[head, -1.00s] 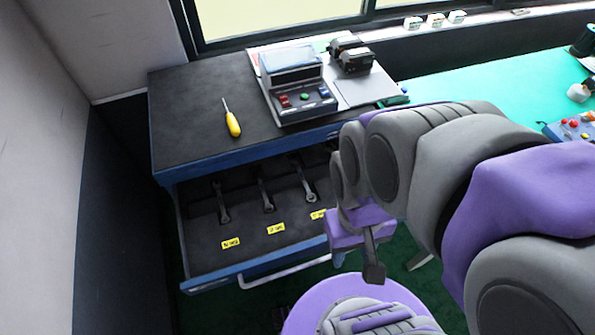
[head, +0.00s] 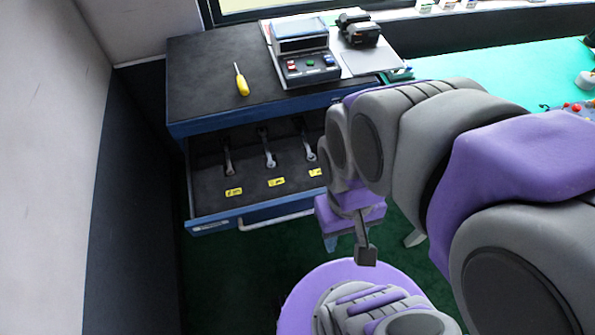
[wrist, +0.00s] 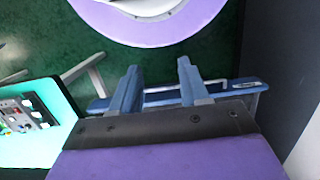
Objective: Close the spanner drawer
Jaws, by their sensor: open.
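The spanner drawer (head: 255,207) is pulled out from the blue cabinet with the dark top (head: 210,65). Several spanners lie in its dark tray, with yellow labels in front of them. A pale bar handle (head: 275,222) runs along its front. The drawer's blue front also shows in the wrist view (wrist: 222,89), beyond my fingers. My gripper (head: 347,250) is at the right end of the drawer front in the head view, pointing down. In the wrist view my gripper (wrist: 158,75) has two blue-grey fingers spread apart with nothing between them. Contact with the drawer cannot be told.
A yellow screwdriver (head: 242,82) and a control box (head: 305,58) are on the cabinet top. A teal bench (head: 480,95) adjoins on the right. A pale wall (head: 45,150) stands left. Green floor (head: 235,262) is clear before the drawer.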

